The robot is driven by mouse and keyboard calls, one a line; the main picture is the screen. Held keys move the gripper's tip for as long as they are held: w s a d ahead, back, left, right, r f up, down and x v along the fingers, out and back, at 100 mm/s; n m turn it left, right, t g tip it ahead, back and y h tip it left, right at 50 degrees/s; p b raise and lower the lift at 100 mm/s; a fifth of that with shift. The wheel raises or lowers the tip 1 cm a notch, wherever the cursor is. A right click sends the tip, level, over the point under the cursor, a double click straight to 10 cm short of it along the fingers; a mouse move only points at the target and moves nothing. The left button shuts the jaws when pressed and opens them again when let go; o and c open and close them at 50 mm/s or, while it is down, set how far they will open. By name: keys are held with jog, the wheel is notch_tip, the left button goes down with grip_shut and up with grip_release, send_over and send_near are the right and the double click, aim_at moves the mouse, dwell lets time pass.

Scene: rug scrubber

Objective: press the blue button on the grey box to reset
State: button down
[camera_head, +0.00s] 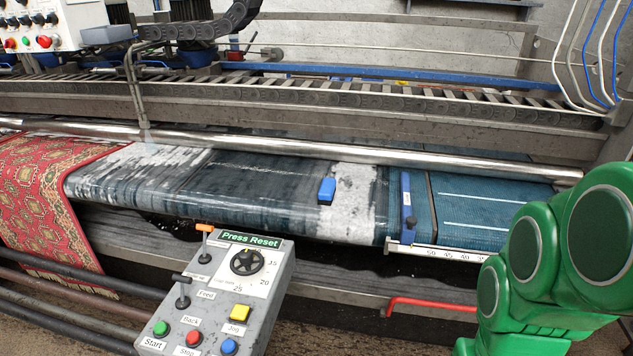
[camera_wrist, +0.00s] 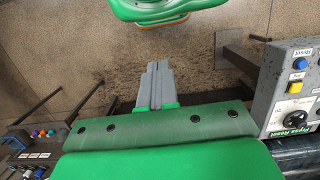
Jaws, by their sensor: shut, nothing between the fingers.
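The grey box (camera_head: 262,300) stands at the bottom centre of the head view under a green "Press Reset" sign. Its blue button (camera_head: 229,346) sits at the near right corner, below the yellow button. In the wrist view the grey box (camera_wrist: 263,107) is at the right edge, with the blue button (camera_wrist: 301,63) near its far end. My gripper (camera_wrist: 158,67) is shut and empty, its grey fingers together over the floor, left of the box and apart from it. It does not show in the head view, where only my green arm is seen at the right.
The box also carries green (camera_head: 161,328), red (camera_head: 193,338) and yellow (camera_head: 239,312) buttons, a black dial (camera_head: 246,262) and levers. Behind it are the wet rug (camera_head: 260,190), a red rug (camera_head: 40,190) and a red handle (camera_head: 430,304). Dark rails run at the lower left.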

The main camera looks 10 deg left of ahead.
jog(key=w+a+r+m+t+y, duration=0.1)
jog(key=w+a+r+t+y, duration=0.25)
jog(key=w+a, duration=0.85)
jog(key=w+a+r+m+t+y, duration=0.25)
jog(key=w+a+r, duration=0.3)
jog(key=a, duration=1.25)
jog(key=w+a+r+m+t+y, duration=0.1)
jog(key=w+a+r+t+y, duration=0.25)
jog(key=w+a, duration=0.9)
jog(key=s+a+f+m+t+h, duration=0.25)
jog(key=a+f+m+h, duration=0.35)
jog(key=a+f, duration=0.4)
jog(key=s+d+f+m+g+h, duration=0.1)
jog(key=s+d+f+h, duration=0.2)
jog(key=s+f, duration=0.3)
jog(key=s+d+f+m+h, duration=0.2)
jog(key=s+d+f+h, duration=0.2)
jog(key=s+f, duration=0.3)
notch_tip(320, 180, down, 4)
jog(key=shift+r+g, duration=0.1)
jog(key=shift+g, duration=0.3)
